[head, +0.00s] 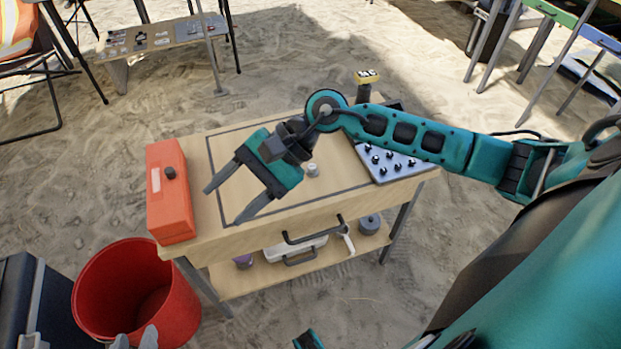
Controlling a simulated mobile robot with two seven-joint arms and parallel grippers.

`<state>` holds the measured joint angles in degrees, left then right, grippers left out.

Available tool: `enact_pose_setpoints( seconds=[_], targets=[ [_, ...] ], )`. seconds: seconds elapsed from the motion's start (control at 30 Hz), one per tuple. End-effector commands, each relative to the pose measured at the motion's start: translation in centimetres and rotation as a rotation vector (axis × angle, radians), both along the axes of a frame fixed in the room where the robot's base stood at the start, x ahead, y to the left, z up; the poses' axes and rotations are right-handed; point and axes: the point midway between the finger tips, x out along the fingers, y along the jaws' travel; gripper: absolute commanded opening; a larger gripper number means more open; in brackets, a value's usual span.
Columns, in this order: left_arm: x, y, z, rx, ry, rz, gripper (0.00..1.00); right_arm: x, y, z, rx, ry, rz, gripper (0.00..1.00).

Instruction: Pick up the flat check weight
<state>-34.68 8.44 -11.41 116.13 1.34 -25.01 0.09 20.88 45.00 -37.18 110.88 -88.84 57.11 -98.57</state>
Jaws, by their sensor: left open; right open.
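A small silvery piece with a knob (313,170), which looks like the flat check weight, sits on the wooden table top inside the dark outline, just right of my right gripper's body. My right gripper (222,206) is open and empty over the left front part of the table, its fingers pointing down-left, away from that piece. My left gripper (135,338) shows only as two grey fingertips at the bottom edge, apart and empty, in front of the red bucket.
An orange-red box (171,192) stands at the table's left end. A grey tray with dark knobs (408,168) lies at the right. The red bucket (90,305) stands front left. The lower shelf (235,283) holds a grey canister (369,224).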

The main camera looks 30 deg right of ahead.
Motion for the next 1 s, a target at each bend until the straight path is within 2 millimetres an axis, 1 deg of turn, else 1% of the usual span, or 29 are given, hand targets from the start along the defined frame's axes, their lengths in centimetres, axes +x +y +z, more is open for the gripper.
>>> enact_pose_setpoints(
  seconds=[0.03,0.07,0.1,0.17,0.2,0.3,0.4,0.47,0.57,0.7,0.8,1.0],
  targets=[
    [0.0,-0.2,-1.3,-0.002,0.001,-0.006,0.43,1.2,-3.1,-2.2,-0.197,-0.160,0.109,0.59],
    [0.0,-0.4,-1.5,-0.004,0.002,-0.008,0.43,1.8,-4.9,-3.0,-0.310,-0.243,0.179,0.59],
    [0.1,-0.5,-1.8,-0.007,-0.001,-0.011,0.43,2.6,-7.4,-3.7,-0.453,-0.330,0.265,0.59],
    [0.2,-0.7,-2.0,-0.010,-0.004,-0.014,0.43,3.8,-11.1,-4.2,-0.644,-0.428,0.378,0.59],
    [0.3,-0.8,-2.2,-0.011,-0.005,-0.015,0.43,4.5,-13.4,-4.2,-0.753,-0.473,0.442,0.59],
    [0.5,-0.8,-2.4,-0.012,-0.007,-0.017,0.43,5.6,-17.7,-3.7,-0.955,-0.528,0.561,0.59],
    [0.8,-0.8,-2.2,-0.012,-0.015,-0.018,0.43,6.2,-20.0,-3.2,-1.062,-0.545,0.625,0.59],
    [0.9,-0.8,-2.2,-0.012,-0.020,-0.019,0.43,6.4,-20.6,-3.6,-1.090,-0.546,0.643,0.59],
    [0.9,-0.8,-2.5,-0.012,-0.020,-0.019,0.43,6.8,-20.8,-5.2,-1.098,-0.545,0.653,0.59],
    [0.9,-0.8,-3.2,-0.013,-0.019,-0.018,0.43,7.5,-20.8,-7.8,-1.093,-0.546,0.650,0.59],
    [0.8,-0.8,-3.6,-0.013,-0.016,-0.019,0.43,8.0,-20.8,-9.2,-1.093,-0.547,0.648,0.59],
    [0.6,-0.8,-4.1,-0.012,-0.009,-0.020,0.43,8.3,-20.8,-10.6,-1.091,-0.547,0.648,0.59]
  ],
)
